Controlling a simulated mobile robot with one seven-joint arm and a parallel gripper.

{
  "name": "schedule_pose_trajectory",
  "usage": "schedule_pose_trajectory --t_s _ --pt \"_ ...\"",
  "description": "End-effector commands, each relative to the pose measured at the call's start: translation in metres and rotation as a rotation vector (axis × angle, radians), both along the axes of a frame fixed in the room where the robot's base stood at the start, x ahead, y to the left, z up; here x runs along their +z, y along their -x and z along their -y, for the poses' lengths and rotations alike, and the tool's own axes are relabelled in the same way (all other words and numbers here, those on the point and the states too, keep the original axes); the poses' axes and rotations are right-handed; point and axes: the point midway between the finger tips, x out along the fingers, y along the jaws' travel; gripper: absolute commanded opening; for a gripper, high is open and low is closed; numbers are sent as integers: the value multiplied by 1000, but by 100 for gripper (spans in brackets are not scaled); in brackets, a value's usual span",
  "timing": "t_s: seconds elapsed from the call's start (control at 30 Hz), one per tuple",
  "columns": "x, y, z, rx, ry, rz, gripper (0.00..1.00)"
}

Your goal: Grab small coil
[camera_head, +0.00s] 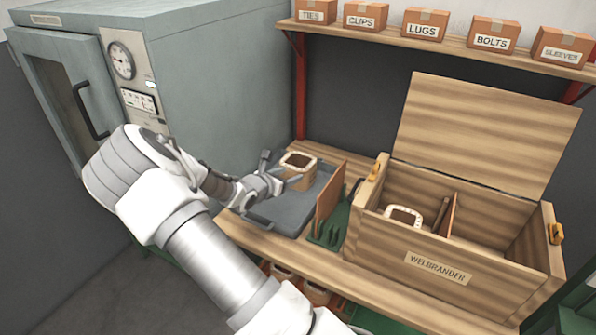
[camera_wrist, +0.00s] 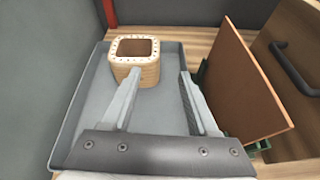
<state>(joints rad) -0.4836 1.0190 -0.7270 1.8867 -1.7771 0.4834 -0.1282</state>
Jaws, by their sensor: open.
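A small square coil (camera_head: 298,169) with a pale rim and a hollow middle stands upright on a grey tray (camera_head: 262,222). In the wrist view the coil (camera_wrist: 137,72) sits toward the tray's far side, slightly left of centre. My gripper (camera_head: 286,180) is open over the tray and empty. In the wrist view its two fingers (camera_wrist: 158,76) point toward the coil. The left fingertip overlaps the coil's lower front in the picture; the right one is to its right. I cannot tell whether either finger touches it. Another coil (camera_head: 403,216) with a pale rim sits inside the wooden crate (camera_head: 400,250).
A brown panel (camera_head: 330,195) stands upright in a green rack (camera_head: 327,235) right of the tray. The lidded crate is open, with a divider inside. A grey oven (camera_head: 215,85) stands left of the tray. A shelf (camera_head: 440,46) with labelled boxes hangs above.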

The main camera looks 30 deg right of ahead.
Motion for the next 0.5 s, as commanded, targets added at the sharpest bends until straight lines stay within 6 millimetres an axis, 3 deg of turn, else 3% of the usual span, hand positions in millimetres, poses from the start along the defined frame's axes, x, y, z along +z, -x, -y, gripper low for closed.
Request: schedule_pose_trajectory --t_s 0.23,0.5 --pt "-13 -11 8 48 44 -50 60" --pt "-35 -37 54 45 44 -49 60"
